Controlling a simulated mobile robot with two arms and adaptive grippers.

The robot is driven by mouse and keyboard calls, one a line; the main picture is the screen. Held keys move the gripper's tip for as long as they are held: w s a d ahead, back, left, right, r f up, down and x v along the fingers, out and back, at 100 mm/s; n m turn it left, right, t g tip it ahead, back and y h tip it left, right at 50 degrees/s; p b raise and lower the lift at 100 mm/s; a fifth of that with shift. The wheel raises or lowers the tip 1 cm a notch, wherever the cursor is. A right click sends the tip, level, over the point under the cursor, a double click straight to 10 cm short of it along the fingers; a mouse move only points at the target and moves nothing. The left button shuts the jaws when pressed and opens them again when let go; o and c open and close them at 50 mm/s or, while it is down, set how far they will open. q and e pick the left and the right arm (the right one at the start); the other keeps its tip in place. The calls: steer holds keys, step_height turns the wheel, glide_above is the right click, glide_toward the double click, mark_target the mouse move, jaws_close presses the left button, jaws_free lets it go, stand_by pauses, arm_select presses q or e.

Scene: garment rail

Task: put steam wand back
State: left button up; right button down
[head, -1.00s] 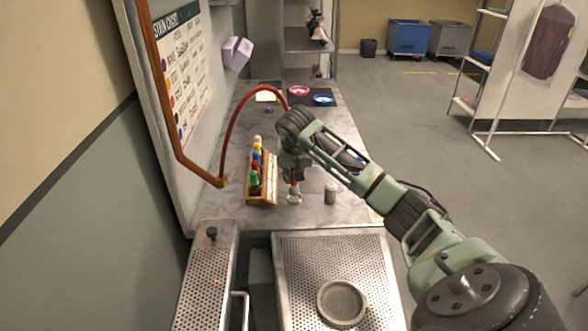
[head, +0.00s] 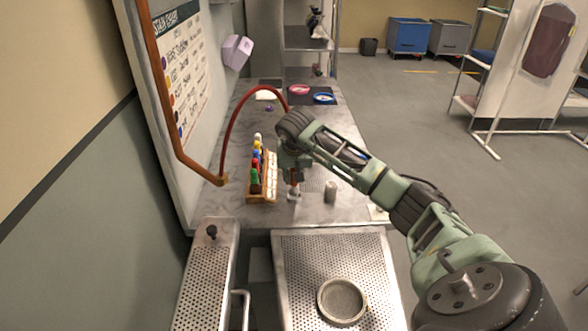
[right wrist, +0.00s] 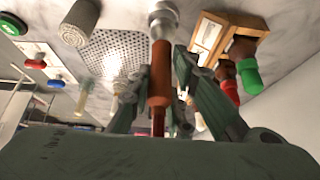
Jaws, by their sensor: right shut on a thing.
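The steam wand (right wrist: 159,75) has an orange-brown grip and a pale metal end, and shows best in the right wrist view. My right gripper (right wrist: 160,85) is shut around its grip, with one finger on each side. In the head view my right gripper (head: 292,170) is over the marble counter, just right of the wooden bottle rack, and the wand's pale end (head: 294,192) points down close to the counter. I cannot tell whether it touches. A red hose (head: 240,104) arches from the copper pipe on the left to behind my wrist. My left gripper is not in view.
The wooden rack (head: 262,199) of coloured bottles stands close left of the wand. A grey canister (head: 330,191) stands to the right. Pink and blue round items (head: 323,98) lie on a dark mat behind. A perforated metal board (head: 300,265) with a round dish (head: 342,301) is in front.

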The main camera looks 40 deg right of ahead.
steer(key=shift+f, duration=0.35)
stand_by(0.3)
steer(key=shift+f+b, duration=0.25)
steer(key=shift+b, duration=0.1)
steer(key=shift+f, duration=0.2)
stand_by(0.4)
steer(key=c, duration=1.5)
jaws_free()
steer(key=shift+c, duration=0.2)
steer(key=shift+o, duration=0.3)
steer(key=shift+o, duration=1.4)
steer(key=shift+r, duration=0.1)
